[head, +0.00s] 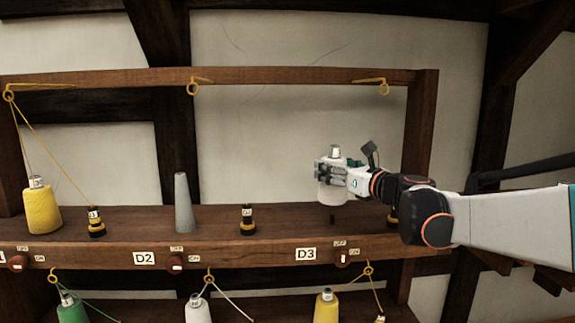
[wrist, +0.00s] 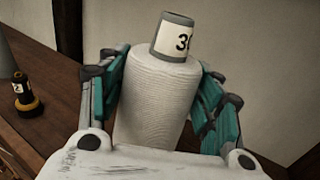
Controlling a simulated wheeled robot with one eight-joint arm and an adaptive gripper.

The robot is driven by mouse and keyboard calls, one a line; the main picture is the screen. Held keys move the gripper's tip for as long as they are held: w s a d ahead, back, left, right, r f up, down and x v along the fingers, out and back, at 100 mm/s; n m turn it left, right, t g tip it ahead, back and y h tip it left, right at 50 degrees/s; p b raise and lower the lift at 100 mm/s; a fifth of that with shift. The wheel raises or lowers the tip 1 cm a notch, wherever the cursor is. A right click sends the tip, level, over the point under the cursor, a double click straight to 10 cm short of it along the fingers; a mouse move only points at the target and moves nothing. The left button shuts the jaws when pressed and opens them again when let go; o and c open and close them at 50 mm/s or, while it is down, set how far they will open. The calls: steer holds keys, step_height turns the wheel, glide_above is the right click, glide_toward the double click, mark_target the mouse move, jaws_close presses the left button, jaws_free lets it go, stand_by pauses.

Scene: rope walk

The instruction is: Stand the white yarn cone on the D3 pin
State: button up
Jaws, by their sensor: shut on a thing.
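The white yarn cone (head: 332,192) is upright in my gripper (head: 332,173), above the shelf near the D3 label (head: 306,254). My gripper comes in from the right, shut on the cone's upper part. In the wrist view the white yarn cone (wrist: 155,105) sits between the teal finger pads, its grey top tube with a numbered label sticking up. A short dark pin (head: 332,216) shows on the shelf just below the cone in the head view. The cone's base looks a little above it; exact alignment in depth I cannot tell.
A bare grey tube (head: 183,203) stands at D2, with a black-and-yellow guide (head: 248,221) to its right. A yellow cone (head: 42,207) stands at far left. A wooden rail (head: 290,76) with yarn eyelets spans above. More cones stand on the lower shelf.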

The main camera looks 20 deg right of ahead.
mark_target(334, 193)
steer(key=shift+w, duration=0.1)
steer(key=shift+s+f+b, duration=0.25)
steer(key=shift+s+b, duration=0.05)
steer(key=shift+a+f, duration=0.1)
steer(key=shift+f, duration=0.2)
steer(key=shift+w+f+b, duration=0.2)
steer(key=shift+f+b, duration=0.55)
steer(key=shift+f, duration=0.15)
steer(key=shift+s+f+b, duration=0.1)
steer(key=shift+f+b, duration=0.75)
steer(key=shift+f, duration=0.5)
steer(key=shift+s+f+b, duration=0.1)
steer(key=shift+f+b, duration=0.4)
steer(key=shift+f, duration=0.05)
steer(key=o, duration=0.9)
